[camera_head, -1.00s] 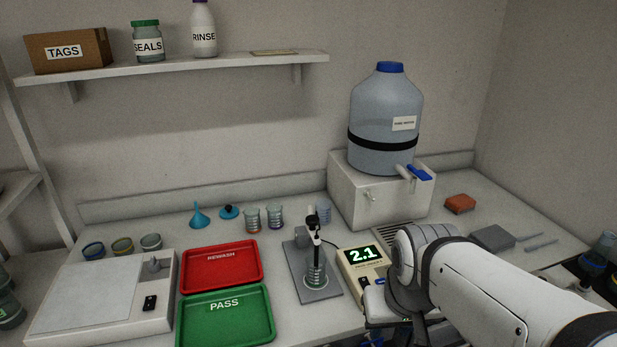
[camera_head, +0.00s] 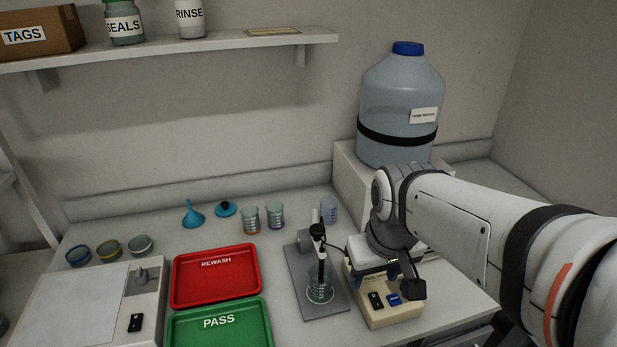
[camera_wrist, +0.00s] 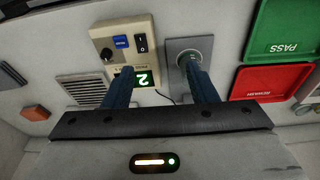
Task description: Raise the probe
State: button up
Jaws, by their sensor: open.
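The black probe (camera_head: 321,262) stands upright on its stand (camera_head: 303,267), with its lower end in a clear beaker (camera_head: 320,289) on the grey base plate. The beige meter (camera_head: 391,313) sits to the right of the stand, its display covered by my arm in the head view.
A red REWASH tray (camera_head: 215,282) and a green PASS tray (camera_head: 220,325) lie left of the stand. Two beakers (camera_head: 262,218) and a small cup (camera_head: 328,209) stand behind it. A large water jug (camera_head: 401,100) stands at the back right.

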jog(key=w+a+r+n+g+p, duration=0.1)
jog(key=w+a+r+n+p, duration=0.1)
jog(key=w+a+r+n, duration=0.3)
notch_tip(320, 180, up, 2)
jog(key=n+g+p, duration=0.1)
jog(key=n+p, duration=0.2)
jog(key=n, duration=0.1)
send_over(317, 228)
jog(key=shift+s+d, duration=0.25)
jog(key=shift+w+a, duration=0.2)
jog(key=shift+w, duration=0.05)
jog(key=shift+f, duration=0.4)
notch_tip(317, 228, down, 7)
jog(key=shift+c, duration=0.2)
grip_shut()
